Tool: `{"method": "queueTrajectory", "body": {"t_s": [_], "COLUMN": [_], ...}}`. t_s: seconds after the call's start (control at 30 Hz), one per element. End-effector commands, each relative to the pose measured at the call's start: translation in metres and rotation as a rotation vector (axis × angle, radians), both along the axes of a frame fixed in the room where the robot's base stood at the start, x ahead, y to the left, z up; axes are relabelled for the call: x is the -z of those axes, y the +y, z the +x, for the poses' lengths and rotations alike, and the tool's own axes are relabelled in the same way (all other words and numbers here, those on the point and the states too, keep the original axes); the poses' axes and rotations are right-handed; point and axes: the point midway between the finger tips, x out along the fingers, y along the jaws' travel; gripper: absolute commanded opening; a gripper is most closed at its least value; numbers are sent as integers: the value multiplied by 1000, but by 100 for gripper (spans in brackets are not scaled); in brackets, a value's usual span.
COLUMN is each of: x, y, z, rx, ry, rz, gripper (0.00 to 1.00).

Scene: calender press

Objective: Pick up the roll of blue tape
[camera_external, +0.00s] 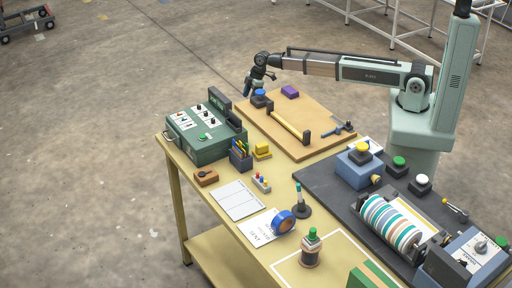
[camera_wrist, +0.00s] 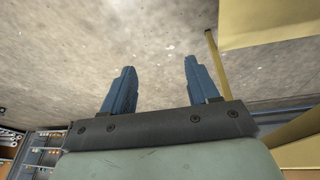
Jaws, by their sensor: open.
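The roll of blue tape (camera_external: 284,222) stands near the front of the yellow table, at the edge of a white printed sheet. My gripper (camera_external: 248,88) is at the far end of the table, above and behind the wooden board, well away from the tape. In the wrist view my gripper (camera_wrist: 160,88) shows two blue fingers spread apart with nothing between them. The tape does not show in the wrist view, which looks at the concrete floor and a yellow table part.
A green control box (camera_external: 205,132), a pen holder (camera_external: 241,155) and a blank form (camera_external: 238,200) lie left of the tape. A stand with a marker (camera_external: 301,208) and a brown bottle (camera_external: 311,250) are close to it. The striped roller (camera_external: 392,222) is at right.

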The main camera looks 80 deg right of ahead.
Motion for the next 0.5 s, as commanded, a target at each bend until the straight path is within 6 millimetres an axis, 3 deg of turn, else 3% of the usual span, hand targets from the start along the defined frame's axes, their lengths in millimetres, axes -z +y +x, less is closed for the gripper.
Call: {"method": "queueTrajectory", "body": {"t_s": [0.03, 0.2, 0.5], "x": [-23, -96, -238], "y": [15, 65, 159], "z": [15, 53, 93], "rx": [3, 19, 33], "ry": [-40, -161, -347], "rz": [24, 120, 323], "gripper": [60, 60, 60]}}
